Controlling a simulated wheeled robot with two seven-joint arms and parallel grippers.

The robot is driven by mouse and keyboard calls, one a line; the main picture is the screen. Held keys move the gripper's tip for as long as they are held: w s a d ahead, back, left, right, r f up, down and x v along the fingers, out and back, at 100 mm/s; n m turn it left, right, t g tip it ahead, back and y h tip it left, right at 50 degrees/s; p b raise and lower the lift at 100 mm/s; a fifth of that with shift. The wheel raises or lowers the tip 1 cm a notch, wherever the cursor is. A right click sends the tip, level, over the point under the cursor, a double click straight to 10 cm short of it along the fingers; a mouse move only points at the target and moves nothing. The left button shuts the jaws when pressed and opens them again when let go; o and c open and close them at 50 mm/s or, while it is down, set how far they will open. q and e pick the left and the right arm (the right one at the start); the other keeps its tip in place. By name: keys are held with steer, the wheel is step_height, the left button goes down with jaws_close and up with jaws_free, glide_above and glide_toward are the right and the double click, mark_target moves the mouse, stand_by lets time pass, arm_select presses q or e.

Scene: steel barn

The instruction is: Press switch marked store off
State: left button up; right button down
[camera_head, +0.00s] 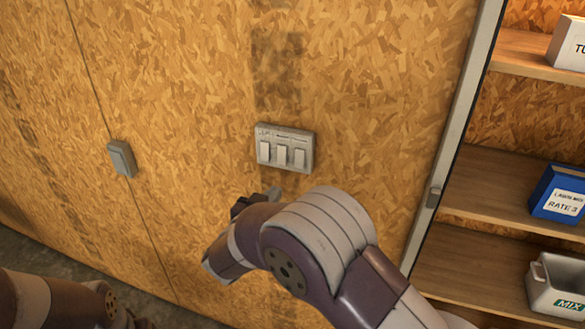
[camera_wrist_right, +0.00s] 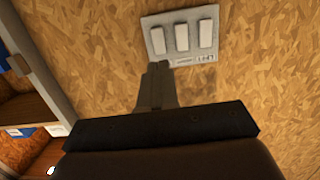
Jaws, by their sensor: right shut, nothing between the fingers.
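A grey switch panel (camera_head: 284,163) with three pale rocker switches in a row is on the chipboard wall. Small labels run along its top edge; I cannot read which says store. In the right wrist view the panel (camera_wrist_right: 181,37) appears upside down, labels below the rockers. My right gripper (camera_head: 272,192) is shut and empty, just below the panel in the head view. In the wrist view its fingertips (camera_wrist_right: 158,68) overlap the panel's label edge; I cannot tell whether they touch. My left arm shows only at the lower left corner, its gripper out of view.
A single grey switch box (camera_head: 122,159) is on the wall to the left. At right are open shelves behind a metal post, with a blue box (camera_head: 560,194), a grey bin (camera_head: 557,285) and a white box (camera_head: 567,45). The wall around the panel is clear.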

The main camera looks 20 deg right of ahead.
steer(key=p, duration=0.3)
glide_toward(299, 164)
steer(key=p+x, duration=0.2)
steer(key=x, duration=0.4)
steer(key=shift+w+a+r+p, duration=0.1)
steer(key=shift+w+p, duration=0.1)
steer(key=shift+p, duration=0.2)
steer(key=shift+w+d, duration=0.2)
steer(key=shift+d, duration=0.1)
